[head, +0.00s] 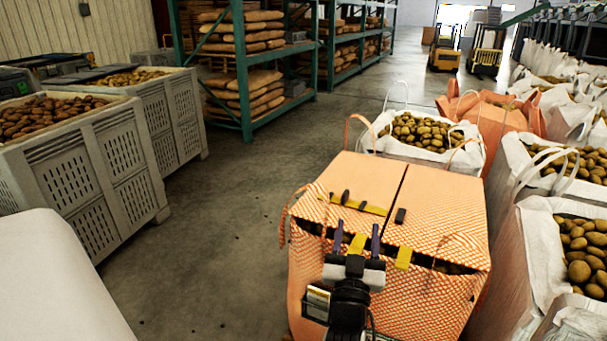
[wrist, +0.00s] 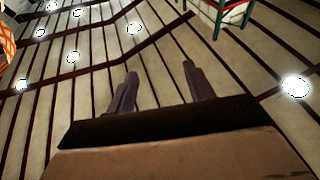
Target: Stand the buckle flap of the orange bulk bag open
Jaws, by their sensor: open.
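The orange bulk bag (head: 430,305) stands in front of me in the head view, its top covered by two flaps lying about flat with a dark slit between them. The left flap (head: 365,178) carries a yellow strap with black buckle parts (head: 358,204). The right flap (head: 445,205) has a small black piece (head: 400,215) near the slit. Contact is unclear.
White bags of potatoes (head: 545,245) crowd the right side, and another (head: 400,150) stands behind the orange bag. Grey crates (head: 105,165) stand at left. Green shelving (head: 243,85) and yellow forklifts (head: 445,50) are farther back. The floor (head: 225,220) between crates and bag is clear.

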